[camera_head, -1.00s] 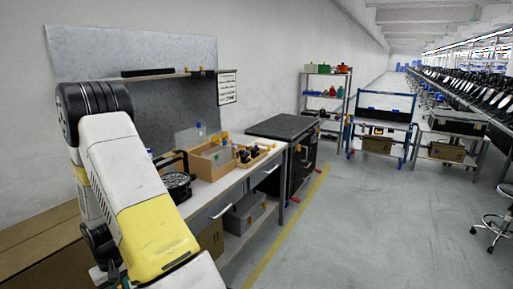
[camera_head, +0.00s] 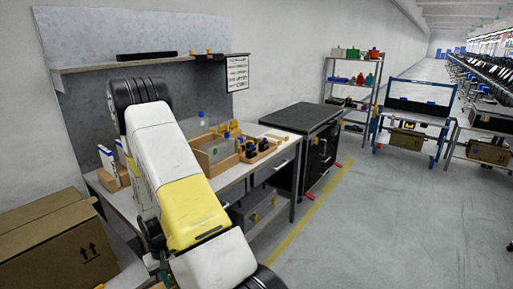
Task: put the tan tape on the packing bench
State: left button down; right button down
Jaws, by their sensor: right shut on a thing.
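My right arm crosses the left half of the head view, with white and yellow links. Its right gripper (camera_head: 163,264) sits low behind the arm and shows only in part. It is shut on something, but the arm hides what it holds. No tan tape shows plainly anywhere. A long bench (camera_head: 232,182) with a pale top stands against the left wall, with a shelf and grey back panel above it; I cannot tell whether it is the packing bench. On it are a wooden box (camera_head: 214,157) and a tray with black items (camera_head: 257,151). My left gripper is not in view.
A large cardboard carton (camera_head: 55,250) is at the lower left. A black-topped cabinet (camera_head: 302,117) stands past the bench, then a shelf rack (camera_head: 352,90) and blue-framed tables (camera_head: 412,133). The grey floor to the right of the yellow line (camera_head: 300,225) is open.

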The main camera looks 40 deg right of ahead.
aim_at(283, 134)
jog(key=l, duration=0.65)
jog(key=i+l, duration=0.15)
jog(key=l, duration=0.55)
jog(key=l+z, duration=0.1)
jog(key=l, duration=0.55)
jog(key=i+l, duration=0.15)
jog(key=l, duration=0.5)
